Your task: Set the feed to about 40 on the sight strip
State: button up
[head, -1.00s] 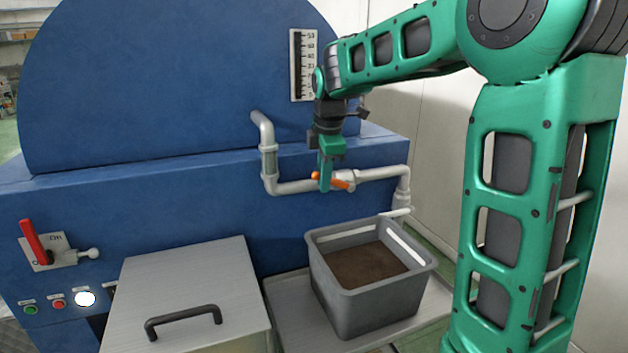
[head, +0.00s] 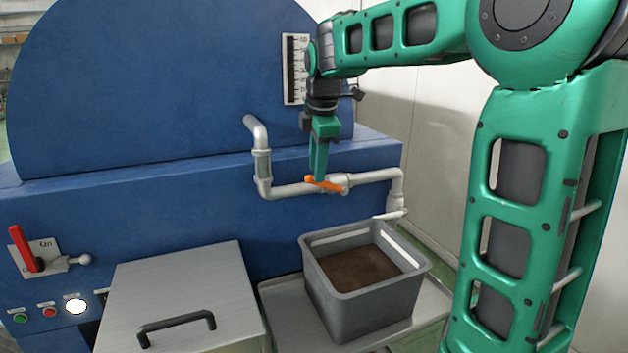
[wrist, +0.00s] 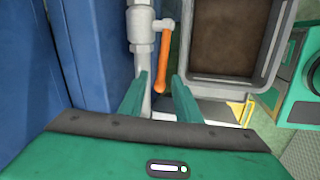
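The orange valve handle (head: 330,185) sits on the grey pipe (head: 290,190) along the front of the blue machine. In the wrist view the handle (wrist: 162,65) points toward my gripper, and its free end appears between the fingers. My gripper (head: 318,179) points down just over the handle. In the wrist view its fingers (wrist: 159,78) are apart, with gaps on both sides of the handle, so it is open and holds nothing. The sight strip (head: 303,70) is on the drum face, partly beside my arm; its scale is too small to read surely.
A grey crate (head: 310,262) with brown contents stands on a metal tray (head: 285,310) below the pipe. A steel lid (head: 180,285) with a dark handle is to its left. A red lever (head: 24,248) and several buttons are at far left.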

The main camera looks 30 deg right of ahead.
jog(key=shift+v, duration=2.75)
jog(key=s+d+f+m+g, duration=0.1)
jog(key=s+d+f+m, duration=0.1)
jog(key=s+f+m, duration=0.5)
jog(key=s+d+f+m+g, duration=0.1)
jog(key=s+f+m, duration=0.6)
jog(key=s, duration=0.8)
jog(key=s+d+f+m+y, duration=0.1)
jog(key=s+d+f+m, duration=0.2)
jog(key=s+f+m, duration=0.4)
jog(key=s+m, duration=0.1)
jog(key=s, duration=0.4)
jog(key=shift+d+g, duration=0.35)
jog(key=shift+g, duration=0.05)
jog(key=shift+w+f, duration=0.3)
jog(key=shift+w, duration=0.35)
